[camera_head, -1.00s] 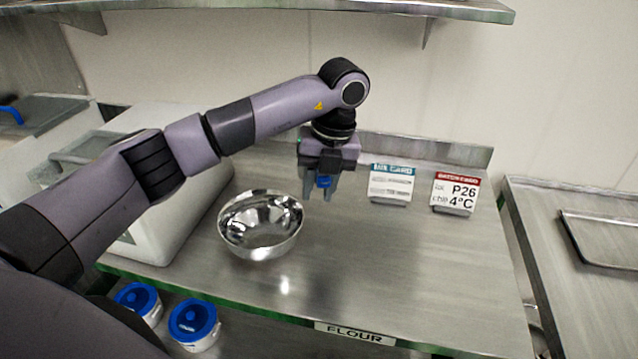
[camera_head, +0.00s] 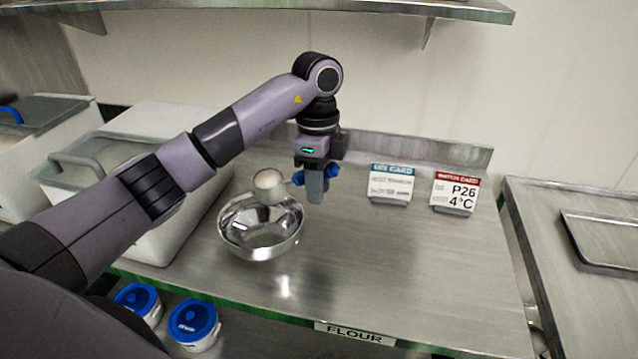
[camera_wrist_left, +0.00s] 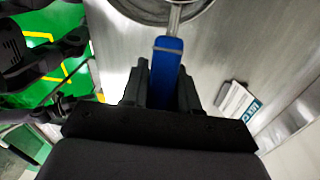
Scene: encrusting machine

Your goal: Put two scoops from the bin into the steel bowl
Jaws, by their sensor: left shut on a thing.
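My left gripper (camera_head: 316,198) is shut on the blue handle of a scoop (camera_head: 268,187), above the counter just right of the steel bowl. The scoop's round cup points left, over the bowl's far rim. Its top looks pale; I cannot tell how full it is. The steel bowl (camera_head: 246,238) stands upright on the counter, and the cup hides part of its far rim. The left wrist view shows the blue handle (camera_wrist_left: 166,72) between the fingers. The white bin (camera_head: 185,225) is at the left, partly behind my left arm. My right gripper is not in view.
Two cards, one blue-topped (camera_head: 391,184) and one red-topped (camera_head: 454,192), stand at the counter's back. The counter (camera_head: 400,270) right of the bowl is clear. Blue-lidded tubs (camera_head: 193,322) sit below its front edge. A shelf (camera_head: 380,8) hangs above.

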